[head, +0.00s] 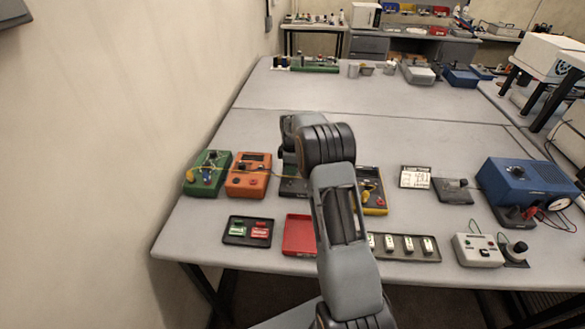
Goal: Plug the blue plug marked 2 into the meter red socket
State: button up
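My arm rises across the middle of the head view and bends over the table. Its far end, with my gripper (290,152), points down at the left of the elbow, over a dark device (293,187). The fingers cannot be made out, nor whether they hold anything. No blue plug marked 2 can be told apart. Which device is the meter is unclear: an orange box (243,183) with a dark display and a red spot stands left of the dark device, and a yellow-and-black device (376,201) is partly hidden right of my arm.
A green box (203,183) with wires stands far left. In front lie a black tray (227,240) with green and red pieces, a red tray (299,240), and a dark tray (406,257) of several white pieces. A blue box (520,185) stands right.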

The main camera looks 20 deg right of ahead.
grip_shut()
jog(key=shift+r, duration=0.1)
jog(key=shift+r+p, duration=1.8)
jog(key=shift+r, duration=1.15)
